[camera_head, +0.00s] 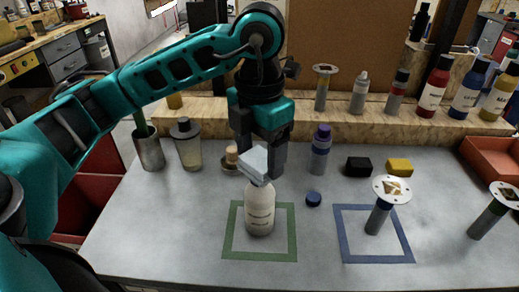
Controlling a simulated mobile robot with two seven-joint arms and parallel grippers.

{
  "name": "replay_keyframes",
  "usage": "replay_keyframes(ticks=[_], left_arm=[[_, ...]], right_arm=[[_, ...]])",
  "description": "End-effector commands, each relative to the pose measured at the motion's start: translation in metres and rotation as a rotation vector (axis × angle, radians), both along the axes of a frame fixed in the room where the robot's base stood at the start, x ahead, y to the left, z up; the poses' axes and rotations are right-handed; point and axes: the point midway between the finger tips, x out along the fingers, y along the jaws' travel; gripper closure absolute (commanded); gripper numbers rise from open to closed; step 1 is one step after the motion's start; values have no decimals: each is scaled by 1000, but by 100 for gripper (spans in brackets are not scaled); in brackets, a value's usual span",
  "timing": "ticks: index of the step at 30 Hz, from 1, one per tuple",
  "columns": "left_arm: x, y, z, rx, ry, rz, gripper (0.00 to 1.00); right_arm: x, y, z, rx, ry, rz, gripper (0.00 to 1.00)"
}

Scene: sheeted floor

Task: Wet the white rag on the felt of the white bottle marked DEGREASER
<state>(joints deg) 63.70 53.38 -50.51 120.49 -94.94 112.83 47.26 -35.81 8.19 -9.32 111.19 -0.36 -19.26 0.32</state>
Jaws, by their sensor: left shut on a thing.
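My left gripper (263,160) points down with its fingers shut on the white rag (254,165), a small folded pale pad. The rag is right at the top of a white bottle (260,210) and hides its mouth and felt. I cannot tell whether the rag presses on the felt or hovers just over it. The bottle stands upright inside a green outlined square (230,246) on the grey table. Its label is too small to read. My right gripper is not in view.
A blue cap (313,199) lies right of the bottle, and a purple-capped bottle (320,152) stands behind it. A round-plated tool (379,217) stands in a blue outlined square (347,252). A metal cup (149,151) and a jar (188,147) stand left. The front left tabletop is clear.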

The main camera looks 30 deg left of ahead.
Motion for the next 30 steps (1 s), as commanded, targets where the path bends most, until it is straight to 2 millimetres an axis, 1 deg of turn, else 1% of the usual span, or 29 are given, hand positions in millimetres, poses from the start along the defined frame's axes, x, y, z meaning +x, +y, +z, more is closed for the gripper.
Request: replay_keyframes(ticks=[5,8,16,25,30], left_arm=[[-1,0,-2,1,5,-1,53],[-1,0,2,1,5,-1,53],[0,0,25,0,3,-1,53],[0,0,49,-1,1,-1,53],[0,0,61,1,-1,0,53]], right_arm=[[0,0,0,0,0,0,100],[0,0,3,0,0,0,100],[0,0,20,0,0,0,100],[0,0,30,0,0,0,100],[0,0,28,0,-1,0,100]])
